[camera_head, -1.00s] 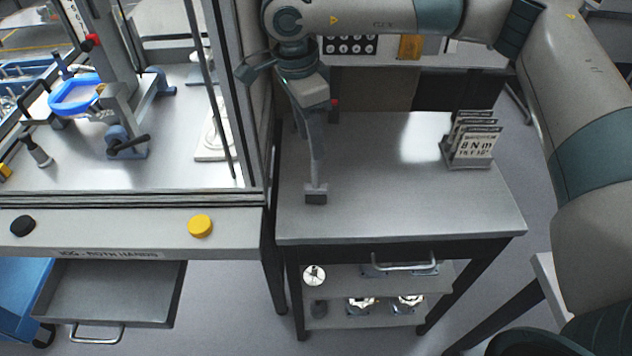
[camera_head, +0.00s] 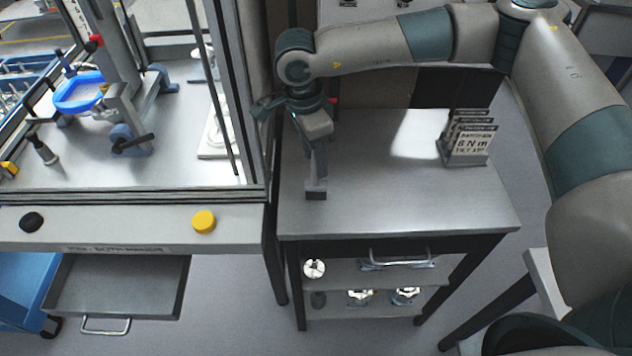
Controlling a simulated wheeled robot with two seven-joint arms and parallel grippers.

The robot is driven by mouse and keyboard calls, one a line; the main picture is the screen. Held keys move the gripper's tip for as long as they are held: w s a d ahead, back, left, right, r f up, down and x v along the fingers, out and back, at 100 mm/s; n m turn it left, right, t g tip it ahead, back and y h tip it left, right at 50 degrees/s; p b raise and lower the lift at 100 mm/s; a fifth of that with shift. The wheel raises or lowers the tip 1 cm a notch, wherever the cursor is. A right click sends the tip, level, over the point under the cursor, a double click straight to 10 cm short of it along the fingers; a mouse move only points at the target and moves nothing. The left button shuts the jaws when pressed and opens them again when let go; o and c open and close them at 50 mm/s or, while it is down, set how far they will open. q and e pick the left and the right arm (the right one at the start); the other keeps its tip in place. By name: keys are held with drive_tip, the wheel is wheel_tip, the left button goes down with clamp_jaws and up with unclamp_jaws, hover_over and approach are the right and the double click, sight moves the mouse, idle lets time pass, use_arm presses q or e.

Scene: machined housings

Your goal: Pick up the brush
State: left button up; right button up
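A narrow grey piece with a small dark-fronted block at its near end lies on the metal table (camera_head: 390,205), left of its middle. I take it for the brush (camera_head: 316,190), but its far end is hidden under my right gripper. My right gripper (camera_head: 316,138) points down over the far part of this piece. Its fingers are small and overlap the piece, so I cannot tell whether they are open or touching it. My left gripper is not in view.
A stand of printed plates (camera_head: 468,140) is at the table's right. A glazed enclosure (camera_head: 256,110) stands close on the left, with a yellow button (camera_head: 204,222) on its front and an open drawer (camera_head: 115,288) below. The table's middle is clear.

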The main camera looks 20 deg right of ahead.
sight(315, 188)
drive_tip(key=f+p, duration=0.2)
drive_tip(key=shift+d+f, duration=0.3)
drive_tip(key=shift+d, duration=0.1)
drive_tip(key=shift+w+f, duration=0.1)
drive_tip(key=shift+f, duration=0.6)
clamp_jaws()
